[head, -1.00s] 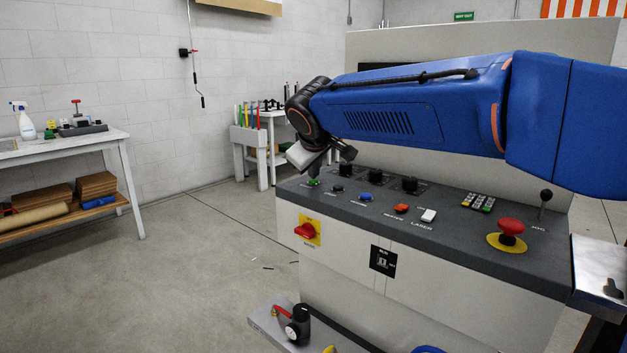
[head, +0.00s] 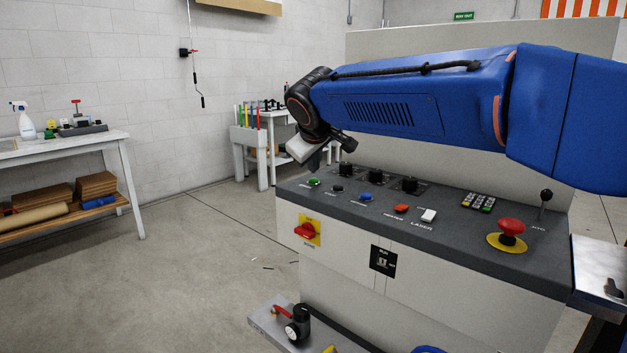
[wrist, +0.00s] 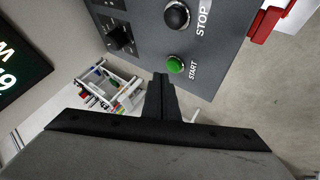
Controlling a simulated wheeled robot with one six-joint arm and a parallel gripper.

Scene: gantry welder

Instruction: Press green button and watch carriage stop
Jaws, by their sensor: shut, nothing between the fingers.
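The green button (head: 313,182) is at the left end of the sloping dark control panel (head: 470,237). In the wrist view the green button (wrist: 176,64) shows beside the label START, with the black STOP button (wrist: 177,16) beyond it. My gripper (head: 316,165) is above the green button in the head view, apart from it. In the wrist view the shut fingers (wrist: 161,80) point toward the panel edge, just left of and below the button. They hold nothing. The carriage cannot be made out in these views.
The panel also bears a blue button (head: 364,197), an orange button (head: 401,208), a white switch (head: 429,215), black knobs (head: 409,184), a keypad (head: 478,201) and a red mushroom button (head: 511,227). A red rotary switch (head: 306,231) is on the front. Open floor lies left.

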